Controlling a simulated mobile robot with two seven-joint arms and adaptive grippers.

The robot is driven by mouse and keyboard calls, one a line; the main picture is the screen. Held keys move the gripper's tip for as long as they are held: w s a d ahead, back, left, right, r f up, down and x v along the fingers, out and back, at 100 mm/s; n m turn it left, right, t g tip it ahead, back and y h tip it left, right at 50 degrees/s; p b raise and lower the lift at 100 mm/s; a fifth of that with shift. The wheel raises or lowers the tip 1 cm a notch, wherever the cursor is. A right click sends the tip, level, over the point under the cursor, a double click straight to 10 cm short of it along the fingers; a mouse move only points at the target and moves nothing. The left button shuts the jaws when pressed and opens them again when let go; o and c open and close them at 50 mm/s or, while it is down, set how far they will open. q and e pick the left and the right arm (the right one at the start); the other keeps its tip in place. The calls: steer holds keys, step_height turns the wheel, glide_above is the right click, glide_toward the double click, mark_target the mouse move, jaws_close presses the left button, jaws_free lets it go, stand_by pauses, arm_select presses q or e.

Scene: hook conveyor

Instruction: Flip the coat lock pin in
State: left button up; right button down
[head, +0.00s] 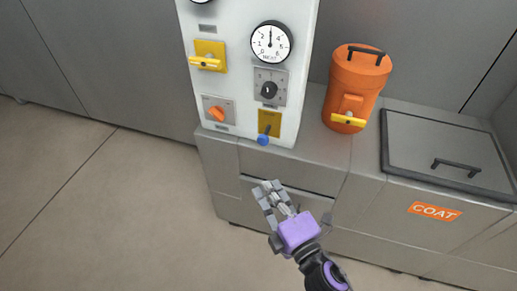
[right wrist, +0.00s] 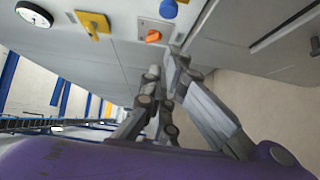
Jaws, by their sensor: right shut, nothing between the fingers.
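A grey cabinet bears an orange COAT label (head: 435,211) at the right, below a flat lid (head: 450,150) with a black handle. No part is marked as the coat lock pin, so I cannot tell which it is. A yellow handle on a yellow plate (head: 207,62) sits on the white panel; it also shows in the right wrist view (right wrist: 93,25). Another yellow bar (head: 348,121) is on the orange canister's front. My right gripper (head: 268,190) is shut and empty, in front of the cabinet below the panel, apart from these parts. My left gripper is out of view.
The white panel (head: 235,95) also carries an orange knob (head: 216,113), a black dial (head: 269,89), a gauge (head: 271,41) and a blue-ended lever (head: 263,140). The orange canister (head: 352,85) stands on the counter between panel and lid. Floor at left is clear.

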mark_target(260, 140)
arm_select(q)
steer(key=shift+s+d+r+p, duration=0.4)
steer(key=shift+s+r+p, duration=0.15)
steer(key=shift+p, duration=0.35)
arm_select(e)
steer(key=w+d+x, duration=0.1)
steer(key=d+x, duration=0.1)
steer(key=x, duration=1)
steer(key=shift+w, duration=0.4)
steer(key=shift+d, duration=0.1)
steer(key=w, duration=0.1)
steer(key=w+d, duration=0.1)
steer(key=w, duration=0.1)
steer(key=shift+w+d, duration=0.1)
steer(key=shift+w, duration=0.4)
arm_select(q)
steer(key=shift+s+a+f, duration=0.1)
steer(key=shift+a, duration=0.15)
arm_select(e)
steer(key=shift+r, duration=0.15)
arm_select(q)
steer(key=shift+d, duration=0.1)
